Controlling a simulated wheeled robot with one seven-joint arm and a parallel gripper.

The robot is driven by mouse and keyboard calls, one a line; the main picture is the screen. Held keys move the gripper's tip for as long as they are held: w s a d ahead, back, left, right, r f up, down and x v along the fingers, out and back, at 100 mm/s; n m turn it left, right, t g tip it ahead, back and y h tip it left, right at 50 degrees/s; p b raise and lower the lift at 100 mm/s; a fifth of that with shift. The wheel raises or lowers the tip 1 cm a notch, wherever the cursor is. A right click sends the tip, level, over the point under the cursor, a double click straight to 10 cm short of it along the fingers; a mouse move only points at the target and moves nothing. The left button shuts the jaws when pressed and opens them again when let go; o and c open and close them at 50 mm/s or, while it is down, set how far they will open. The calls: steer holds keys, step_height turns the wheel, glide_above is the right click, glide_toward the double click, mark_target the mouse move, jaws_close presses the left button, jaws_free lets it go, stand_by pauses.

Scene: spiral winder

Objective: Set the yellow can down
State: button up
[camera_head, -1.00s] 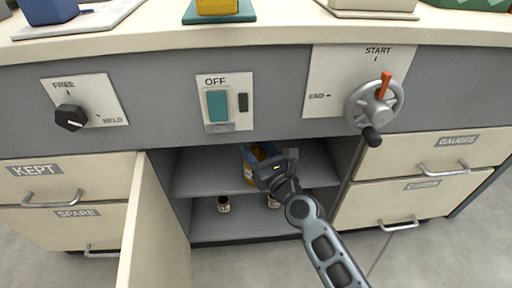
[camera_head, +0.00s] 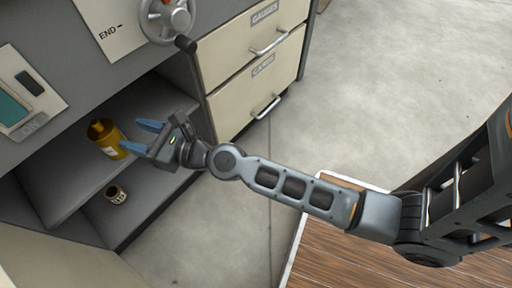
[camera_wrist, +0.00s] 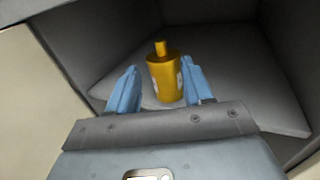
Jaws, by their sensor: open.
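The yellow can (camera_head: 107,140) stands upright on the upper shelf (camera_head: 72,181) of the open cabinet. It has a narrow neck on top and a pale label at its side. My gripper (camera_head: 143,136) is just outside the can, its blue fingers open and pointing into the cabinet. In the wrist view the can (camera_wrist: 165,76) stands beyond and between the two fingertips of my gripper (camera_wrist: 162,82), with a visible gap on each side. The can's lower edge appears to rest on the shelf.
A small brown jar with a pale label (camera_head: 116,194) stands on the lower shelf. Open floor (camera_head: 400,70) lies to the right.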

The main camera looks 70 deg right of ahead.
steer(key=s+d+f+n+g+h, duration=0.1)
steer(key=s+d+f+n+g, duration=0.1)
steer(key=s+n, duration=1.45)
steer(key=s+r+n, duration=0.3)
steer(key=s+n, duration=0.3)
steer(key=s+a+r+n, duration=0.1)
steer(key=s+r+n, duration=0.2)
steer(key=s+n, duration=0.3)
steer(key=s+a+r+n+g, duration=0.1)
steer(key=s+r+n, duration=0.2)
steer(key=s+n, duration=0.3)
steer(key=shift+s+r, duration=0.35)
steer(key=shift+s, duration=0.05)
steer(key=shift+a+n, duration=0.15)
steer(key=shift+n, duration=0.1)
